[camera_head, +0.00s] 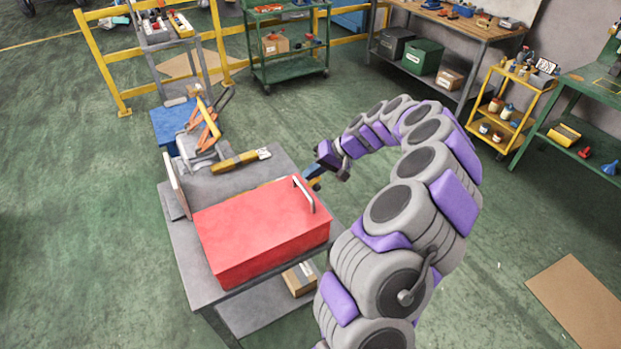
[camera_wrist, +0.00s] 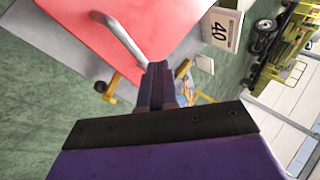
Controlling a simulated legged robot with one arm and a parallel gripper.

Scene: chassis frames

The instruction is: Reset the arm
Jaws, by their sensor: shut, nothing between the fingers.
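My arm, in grey and purple segments, arches over the right of the head view. My gripper (camera_head: 312,174) is at its end, beside the right back corner of a red box (camera_head: 262,222) with a metal handle (camera_head: 304,194) on top. In the wrist view my gripper (camera_wrist: 157,72) has its fingers together with nothing between them. The red box (camera_wrist: 155,22) and its handle (camera_wrist: 120,38) lie just beyond the fingers there. I cannot tell whether the fingertips touch anything.
The box stands on a grey table (camera_head: 182,250) with a yellow tool (camera_head: 236,161) and an orange clamp (camera_head: 208,128) behind it. A cardboard box (camera_head: 299,279) is on the lower shelf. A green cart (camera_head: 289,70) and a yellow shelf cart (camera_head: 516,98) stand farther back. Green floor is clear at left.

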